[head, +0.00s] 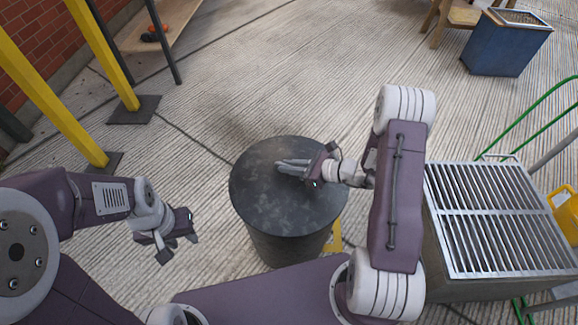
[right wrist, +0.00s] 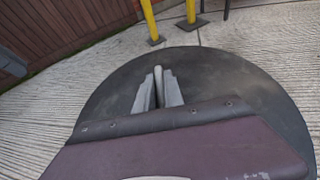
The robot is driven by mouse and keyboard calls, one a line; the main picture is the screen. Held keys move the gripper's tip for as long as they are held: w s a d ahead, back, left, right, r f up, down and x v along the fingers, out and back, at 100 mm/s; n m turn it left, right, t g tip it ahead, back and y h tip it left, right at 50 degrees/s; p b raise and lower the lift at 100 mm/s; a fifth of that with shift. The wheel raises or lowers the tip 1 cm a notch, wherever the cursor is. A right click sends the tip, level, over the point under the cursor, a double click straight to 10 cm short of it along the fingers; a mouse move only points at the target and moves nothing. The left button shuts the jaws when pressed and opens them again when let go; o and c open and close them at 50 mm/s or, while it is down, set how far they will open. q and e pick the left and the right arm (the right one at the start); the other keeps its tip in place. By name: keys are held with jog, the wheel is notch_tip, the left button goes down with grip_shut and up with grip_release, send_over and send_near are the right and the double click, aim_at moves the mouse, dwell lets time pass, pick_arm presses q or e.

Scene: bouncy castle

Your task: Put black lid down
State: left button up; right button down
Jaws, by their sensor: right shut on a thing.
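The black lid (head: 262,205) is a round, dark, scuffed disc over the top of a dark cylindrical bin (head: 288,245). I cannot tell whether the lid rests on the rim or is slightly above it. My right gripper (head: 284,167) reaches over the lid from the right and is shut on its handle near the middle. In the right wrist view the lid (right wrist: 235,80) fills the centre, and the fingers (right wrist: 158,88) close around a narrow grey upright piece. My left gripper (head: 180,246) is open and empty, left of the bin.
A grey metal grate (head: 500,215) on a box stands at the right, near the bin. A blue bin (head: 505,45) is at the back right. Yellow posts (head: 50,95) on dark base plates stand at the left. The ribbed concrete floor behind the bin is clear.

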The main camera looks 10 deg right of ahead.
jog(key=shift+f+b, duration=0.55)
jog(key=shift+f, duration=0.05)
jog(key=c, duration=1.4)
grip_release()
jog(key=shift+o, duration=0.2)
jog(key=p+v, duration=0.3)
jog(key=v, duration=0.5)
jog(key=shift+s+d+r, duration=0.1)
jog(key=shift+d+r, duration=0.05)
jog(key=shift+r, duration=0.05)
jog(key=shift+s+d, duration=0.25)
